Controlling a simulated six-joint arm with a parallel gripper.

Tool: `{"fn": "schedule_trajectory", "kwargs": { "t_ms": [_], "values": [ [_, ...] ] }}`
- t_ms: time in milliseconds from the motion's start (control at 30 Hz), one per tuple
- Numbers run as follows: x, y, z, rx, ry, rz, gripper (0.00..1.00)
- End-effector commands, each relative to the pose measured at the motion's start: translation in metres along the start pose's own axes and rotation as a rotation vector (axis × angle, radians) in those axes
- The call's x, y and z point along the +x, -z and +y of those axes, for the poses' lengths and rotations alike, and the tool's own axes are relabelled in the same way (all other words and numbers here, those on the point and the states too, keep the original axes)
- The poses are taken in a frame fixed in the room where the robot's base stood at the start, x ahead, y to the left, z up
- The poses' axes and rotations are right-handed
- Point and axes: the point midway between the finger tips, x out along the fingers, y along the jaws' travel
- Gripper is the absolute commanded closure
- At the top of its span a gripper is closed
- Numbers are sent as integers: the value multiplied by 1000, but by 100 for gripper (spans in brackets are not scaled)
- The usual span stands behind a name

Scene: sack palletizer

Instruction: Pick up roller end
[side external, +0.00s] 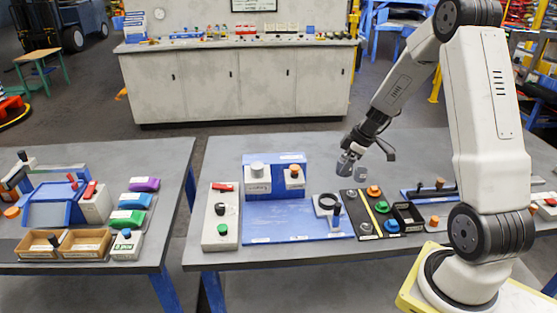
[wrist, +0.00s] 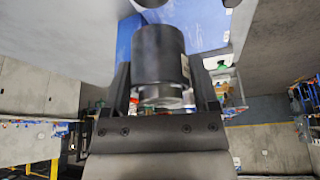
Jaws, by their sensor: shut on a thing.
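The roller end is most likely the dark grey cylinder (wrist: 160,55) with a lighter metal end, seen large in the wrist view. My gripper (wrist: 162,82) has one finger on each side of the cylinder and is shut on it. In the side view my gripper (side external: 354,148) hangs above the right half of the middle table, with a small grey cylinder (side external: 344,166) at its tip. The cylinder appears clear of the table there. The exact finger contact is partly hidden by the cylinder.
Below my gripper are a black board (side external: 365,222) with coloured knobs and a blue plate (side external: 285,220) with a fixture (side external: 274,176) at its back. A control box (side external: 221,217) stands left. A dark open box (side external: 408,216) stands right. The table behind the fixture is clear.

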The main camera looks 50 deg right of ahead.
Motion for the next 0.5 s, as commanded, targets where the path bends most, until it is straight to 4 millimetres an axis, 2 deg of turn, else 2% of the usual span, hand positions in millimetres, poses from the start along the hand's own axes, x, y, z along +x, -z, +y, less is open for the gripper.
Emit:
{"fn": "schedule_trajectory", "kwargs": {
  "t_ms": [500],
  "values": [
    [-18, 8, 0, -2, -2, 0, 100]
  ]
}}
